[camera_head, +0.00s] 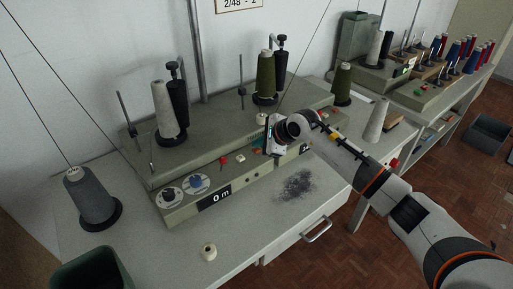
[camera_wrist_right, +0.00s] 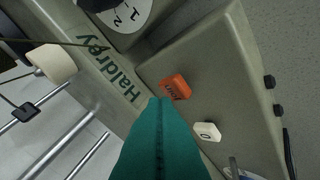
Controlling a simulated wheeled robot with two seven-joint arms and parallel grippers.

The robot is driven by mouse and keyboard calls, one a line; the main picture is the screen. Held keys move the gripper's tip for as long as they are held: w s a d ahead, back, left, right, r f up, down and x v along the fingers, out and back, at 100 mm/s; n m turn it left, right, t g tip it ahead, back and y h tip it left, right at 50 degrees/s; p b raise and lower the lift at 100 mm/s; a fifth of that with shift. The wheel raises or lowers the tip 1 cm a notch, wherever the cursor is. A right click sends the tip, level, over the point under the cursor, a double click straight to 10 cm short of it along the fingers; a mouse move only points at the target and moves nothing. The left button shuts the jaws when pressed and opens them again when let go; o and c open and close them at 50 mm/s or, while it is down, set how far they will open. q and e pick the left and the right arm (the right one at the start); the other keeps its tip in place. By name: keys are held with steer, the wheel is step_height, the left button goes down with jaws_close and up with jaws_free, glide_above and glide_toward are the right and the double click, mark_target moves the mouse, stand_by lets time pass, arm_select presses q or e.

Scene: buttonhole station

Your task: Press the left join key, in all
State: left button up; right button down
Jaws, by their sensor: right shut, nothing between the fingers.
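The grey-green winding machine (camera_head: 205,145) stands on the bench. A red part (camera_head: 223,160), a white key (camera_head: 240,158) and an orange key (camera_head: 258,150) sit on its front panel. In the right wrist view the orange key (camera_wrist_right: 176,87) has small lettering I cannot read surely, and the white key (camera_wrist_right: 207,131) bears a 0. I cannot tell which is the left join key. My right gripper (camera_head: 269,150) is over the panel, right of the white key. Its shut teal fingers (camera_wrist_right: 160,105) appear just beside the orange key; contact cannot be judged. My left gripper is not in view.
Thread cones (camera_head: 165,108) and upright posts rise behind the panel. A grey cone (camera_head: 92,197) and a small spool (camera_head: 209,251) stand on the bench. A dark patch of bits (camera_head: 297,185) lies in front of the machine. The bench front is otherwise mostly clear.

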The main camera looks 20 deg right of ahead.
steer(key=shift+r, duration=0.35)
steer(key=shift+r+p, duration=1.35)
steer(key=shift+r, duration=1.15)
